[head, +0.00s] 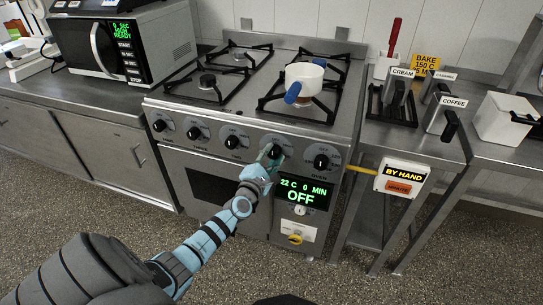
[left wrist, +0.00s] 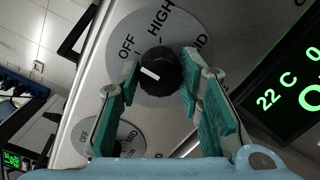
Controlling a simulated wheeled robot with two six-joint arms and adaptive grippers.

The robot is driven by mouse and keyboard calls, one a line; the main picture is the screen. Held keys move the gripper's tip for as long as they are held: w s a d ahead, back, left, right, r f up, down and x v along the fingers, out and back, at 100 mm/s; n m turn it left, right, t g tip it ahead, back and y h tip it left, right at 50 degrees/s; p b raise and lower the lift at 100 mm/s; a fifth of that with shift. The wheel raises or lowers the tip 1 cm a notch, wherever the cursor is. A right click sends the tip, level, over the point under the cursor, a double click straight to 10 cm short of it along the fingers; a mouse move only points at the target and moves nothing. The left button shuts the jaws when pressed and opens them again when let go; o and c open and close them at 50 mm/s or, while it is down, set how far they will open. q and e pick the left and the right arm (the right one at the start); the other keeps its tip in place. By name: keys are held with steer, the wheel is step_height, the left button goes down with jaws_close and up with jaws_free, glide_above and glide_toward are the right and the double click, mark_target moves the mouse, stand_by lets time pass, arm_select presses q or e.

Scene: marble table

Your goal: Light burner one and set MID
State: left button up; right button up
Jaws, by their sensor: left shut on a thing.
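The steel stove (head: 345,130) has a row of black knobs on its front, each on a grey dial. My left gripper (head: 270,154) is at the fourth knob from the left (head: 276,151). In the left wrist view its green-padded fingers (left wrist: 160,95) are shut on this black knob (left wrist: 160,78), one finger on each side. The dial (left wrist: 178,25) reads OFF, HIGH and MID. The knob's white mark lies on its left part, toward the OFF side. Which knob is burner one cannot be read. My right gripper is not in view.
A white pot (head: 305,78) with blue handles stands on the front right burner. A green display (head: 303,192) reads 22 C, 0 MIN, OFF. A microwave (head: 125,45) stands at left. A BY HAND box (head: 402,178) hangs at right. The floor in front is clear.

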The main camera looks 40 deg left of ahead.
arm_select(q)
steer(key=m+p, duration=0.1)
steer(key=m, duration=0.2)
steer(key=shift+r+p, duration=0.1)
steer(key=shift+p, duration=0.2)
steer(key=m+p, duration=0.2)
steer(key=m, duration=0.2)
steer(key=shift+g, duration=0.3)
steer(key=m+p, duration=0.2)
steer(key=m, duration=0.1)
steer(key=shift+d+m, duration=0.1)
steer(key=shift+m, duration=0.3)
steer(key=m+p, duration=0.2)
steer(key=m, duration=0.1)
steer(key=shift+y, duration=0.4)
steer(key=m+p, duration=0.1)
steer(key=m, duration=0.3)
steer(key=shift+m+g+p, duration=0.3)
steer(key=shift+p, duration=0.05)
steer(key=shift+m+y+p, duration=0.4)
steer(key=shift+m, duration=1.5)
